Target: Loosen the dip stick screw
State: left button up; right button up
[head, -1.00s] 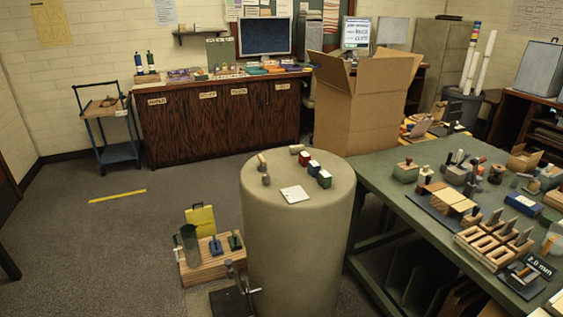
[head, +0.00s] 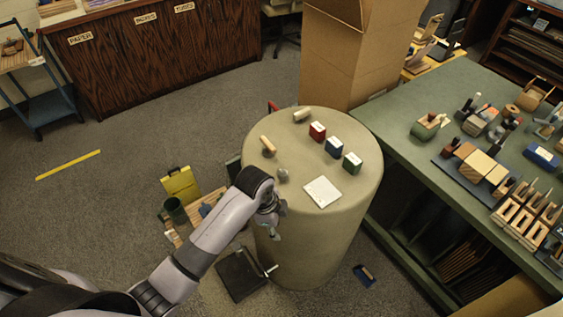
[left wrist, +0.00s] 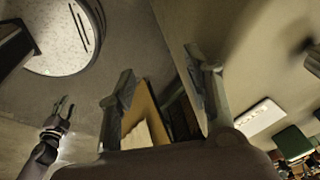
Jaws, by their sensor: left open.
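A black stand base (head: 240,275) with a thin metal handle (head: 271,269) is on the floor beside the round drum (head: 330,225). I cannot make out which part is the dip stick screw; most of the stand is hidden behind my left arm. My left gripper (head: 270,222) is in front of the drum's near left side, above the stand. In the left wrist view my left gripper (left wrist: 160,85) has its fingers spread, with nothing held between them. What looks like my right gripper (left wrist: 63,108) shows small at the left of that view; its opening is unclear.
The drum top carries a white card (head: 322,191), a red block (head: 317,131), a blue block (head: 334,147), a green block (head: 352,163) and small wooden pieces. A green workbench (head: 400,115) stands at right, a cardboard box (head: 345,60) behind.

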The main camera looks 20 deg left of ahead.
pick_arm(q)
notch_tip(320, 180, up, 4)
jog(key=r+m, duration=0.1)
notch_tip(320, 180, up, 16)
jog(key=m+g+y+p, duration=0.1)
jog(key=m+g+y, duration=0.1)
jog(key=m, duration=1.2)
send_over(282, 172)
notch_tip(282, 172, down, 16)
jog(key=p, duration=0.3)
jog(key=shift+f, duration=0.1)
pick_arm(e)
jog(key=r, duration=0.5)
jog(key=shift+d, duration=0.25)
pick_arm(q)
jog(key=shift+t, duration=0.3)
grip_shut()
pick_arm(e)
jog(key=shift+a, duration=0.2)
